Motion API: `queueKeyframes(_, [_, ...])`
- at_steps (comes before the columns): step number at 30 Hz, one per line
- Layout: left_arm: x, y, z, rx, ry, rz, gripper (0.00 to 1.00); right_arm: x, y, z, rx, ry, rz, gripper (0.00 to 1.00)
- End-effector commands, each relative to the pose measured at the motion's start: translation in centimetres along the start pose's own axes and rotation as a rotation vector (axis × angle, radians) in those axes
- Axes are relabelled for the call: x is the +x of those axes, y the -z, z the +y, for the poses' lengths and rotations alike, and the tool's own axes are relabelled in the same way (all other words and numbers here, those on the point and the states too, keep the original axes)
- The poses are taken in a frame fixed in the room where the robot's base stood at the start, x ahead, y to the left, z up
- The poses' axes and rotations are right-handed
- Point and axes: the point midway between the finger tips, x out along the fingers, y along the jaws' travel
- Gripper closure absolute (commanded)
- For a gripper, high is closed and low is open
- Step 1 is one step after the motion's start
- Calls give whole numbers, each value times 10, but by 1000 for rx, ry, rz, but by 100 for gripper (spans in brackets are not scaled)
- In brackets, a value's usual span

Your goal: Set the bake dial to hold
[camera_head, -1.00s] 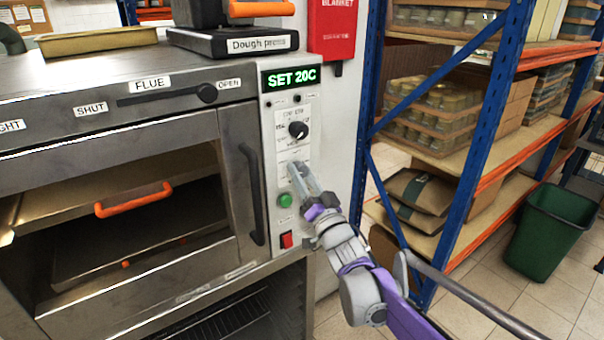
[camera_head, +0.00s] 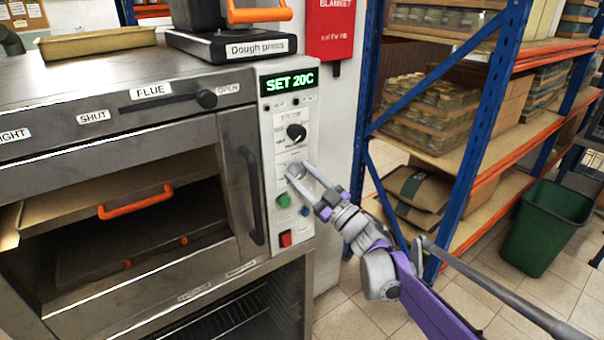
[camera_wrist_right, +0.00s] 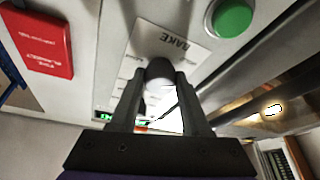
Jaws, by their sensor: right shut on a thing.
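The oven's control panel (camera_head: 267,222) is at the middle of the head view, under a green display (camera_head: 289,80) that reads SET 20C. The bake dial (camera_wrist_right: 160,72) is a rounded knob beside the BAKE label in the right wrist view; its pointer and hold mark cannot be made out. My right gripper (camera_head: 304,172) reaches in from the lower right, its two fingers on either side of this dial and shut on it. The fingers partly cover the dial and its markings. Another black dial (camera_head: 296,132) sits just above, untouched. My left gripper is not in view.
Below are a green button (camera_head: 284,200) and a red switch (camera_head: 286,239). The oven handle (camera_head: 252,195) stands left of the panel. A red fire blanket box (camera_head: 331,28) hangs on the wall. Blue and orange shelving (camera_head: 470,165) stands to the right.

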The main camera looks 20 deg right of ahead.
Motion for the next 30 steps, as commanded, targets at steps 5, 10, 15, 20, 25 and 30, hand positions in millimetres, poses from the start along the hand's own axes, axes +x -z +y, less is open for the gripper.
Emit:
queueKeyframes(5, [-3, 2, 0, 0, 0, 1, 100, 1, 2, 2, -58, 22, 0, 100])
queueKeyframes(10, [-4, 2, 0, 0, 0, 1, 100, 1, 2, 2, -84, 33, 0, 100])
queueKeyframes(15, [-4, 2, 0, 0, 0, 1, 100, 1, 1, 2, -92, 37, 0, 100])
queueKeyframes(20, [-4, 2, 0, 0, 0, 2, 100, 1, 1, 2, -92, 37, -1, 100])
queueKeyframes(25, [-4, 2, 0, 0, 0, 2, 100, 1, 1, 1, -92, 37, -1, 43])
queueKeyframes(30, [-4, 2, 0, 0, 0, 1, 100, 0, 1, 1, -92, 37, -2, 24])
